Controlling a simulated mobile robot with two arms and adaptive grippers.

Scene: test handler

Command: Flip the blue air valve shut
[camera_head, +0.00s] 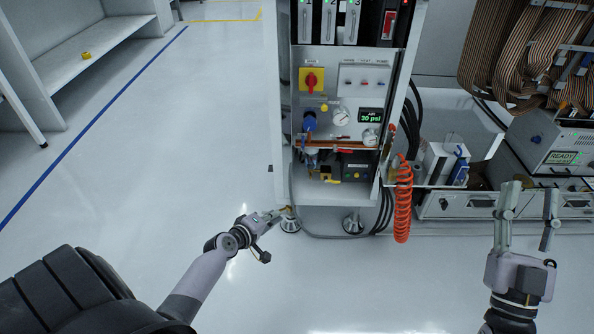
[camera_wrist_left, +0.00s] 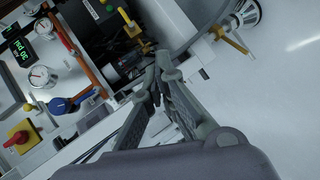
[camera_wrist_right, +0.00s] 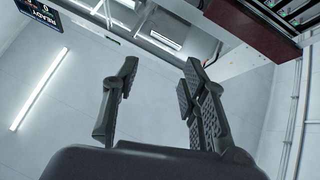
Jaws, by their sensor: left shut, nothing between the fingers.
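A blue valve-like part (camera_head: 309,121) sits on the front panel of the cabinet, left of a round gauge and above the copper-coloured pipe. It also shows in the left wrist view as a blue knob (camera_wrist_left: 59,106) with a blue piece reaching toward the pipe. Its exact lever position is too small to tell. My left gripper (camera_head: 284,211) is shut and empty, low in front of the cabinet's lower left, below and apart from the blue part. In the left wrist view its fingertips (camera_wrist_left: 160,76) meet. My right gripper (camera_head: 530,190) is open and empty, far right.
A red rotary switch (camera_head: 311,81) on a yellow plate is above the blue part. A pressure display (camera_head: 371,115) reads 30 psi. An orange coiled hose (camera_head: 402,205) hangs right of the cabinet. The floor at left is clear.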

